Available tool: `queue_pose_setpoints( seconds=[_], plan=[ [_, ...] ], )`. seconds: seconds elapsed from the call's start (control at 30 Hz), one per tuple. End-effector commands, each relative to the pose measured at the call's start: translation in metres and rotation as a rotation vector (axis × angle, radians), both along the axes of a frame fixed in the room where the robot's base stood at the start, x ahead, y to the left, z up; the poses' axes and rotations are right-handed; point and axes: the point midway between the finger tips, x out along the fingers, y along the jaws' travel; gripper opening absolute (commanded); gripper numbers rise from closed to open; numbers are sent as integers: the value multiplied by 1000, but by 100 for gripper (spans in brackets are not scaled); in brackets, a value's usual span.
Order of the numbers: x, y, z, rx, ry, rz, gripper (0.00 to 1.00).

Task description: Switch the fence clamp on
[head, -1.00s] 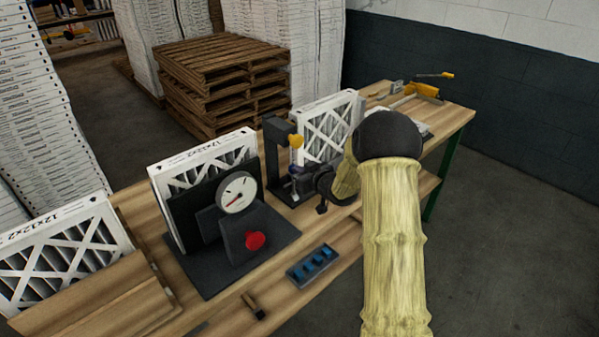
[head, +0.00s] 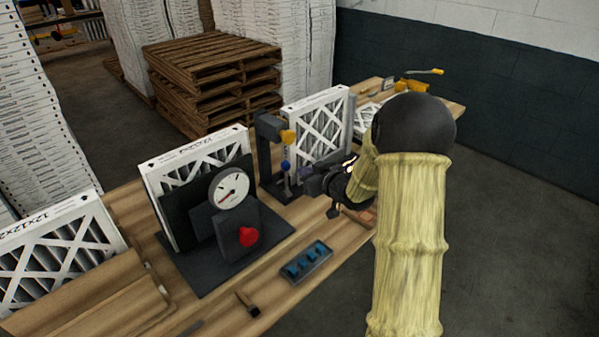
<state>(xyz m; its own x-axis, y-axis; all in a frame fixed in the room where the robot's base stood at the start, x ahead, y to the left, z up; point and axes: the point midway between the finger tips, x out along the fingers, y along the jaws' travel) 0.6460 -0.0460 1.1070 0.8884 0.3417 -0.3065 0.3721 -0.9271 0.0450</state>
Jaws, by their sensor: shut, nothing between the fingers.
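No part is labelled as the fence clamp. A dark upright fixture (head: 267,150) with a yellow piece (head: 288,136) at its top and a blue ball (head: 285,165) below it stands beside a boxed filter (head: 320,125). To its left, a dark stand carries a round gauge (head: 229,188) and a red knob (head: 248,236), with another filter behind. My gripper (head: 300,180) is shut and empty, low in front of the dark fixture, close to the blue ball. Contact cannot be told. My arm hides part of the bench to its right.
A tray of blue pieces (head: 305,263) and a small brush-like tool (head: 247,304) lie at the bench's front. A left filter (head: 55,248) stands behind a wooden board. Yellow-handled tools (head: 413,86) lie at the far end. Pallets (head: 210,75) are stacked behind the bench.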

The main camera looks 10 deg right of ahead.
Motion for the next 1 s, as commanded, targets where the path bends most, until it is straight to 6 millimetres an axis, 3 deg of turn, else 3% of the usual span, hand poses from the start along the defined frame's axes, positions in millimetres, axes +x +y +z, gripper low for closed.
queue_pose_setpoints(
  seconds=[0.1, 0.3, 1.0],
  plan=[
    [-20, -14, 8, -2, -1, -11, 0],
    [-41, -24, 17, -2, 1, -15, 0],
    [-50, -18, 16, -41, 63, -62, 0]
  ],
)
